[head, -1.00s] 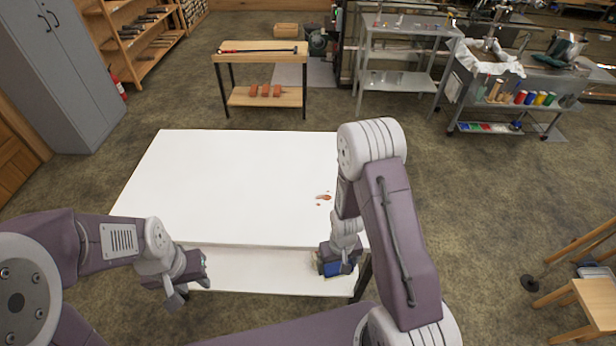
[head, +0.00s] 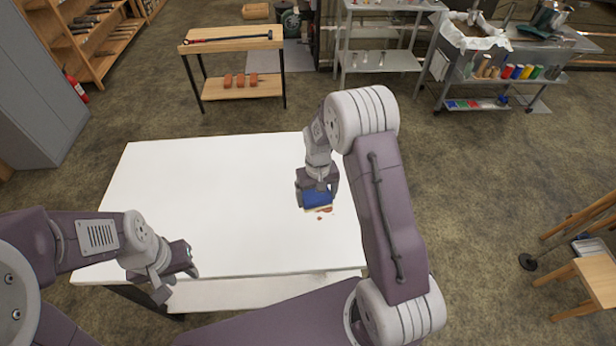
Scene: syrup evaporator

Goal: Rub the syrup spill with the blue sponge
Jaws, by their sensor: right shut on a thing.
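The blue sponge (head: 316,199) is held in my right gripper (head: 317,190), which is shut on it, over the right part of the white table (head: 200,190). The sponge has a pale lower layer. The reddish-brown syrup spill (head: 320,218) shows as small spots and smears just in front of and under the sponge's edge. Part of the spill is hidden by the sponge. I cannot tell whether the sponge touches the tabletop. My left gripper (head: 178,272) is at the table's front left edge, with its fingers apart and nothing between them.
The rest of the white tabletop is clear. Behind it stand a wooden bench (head: 235,40) with bricks on its lower shelf, a grey metal rack (head: 385,60) and a grey cart (head: 500,75) with coloured bottles. A wooden stool (head: 590,285) is at the right.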

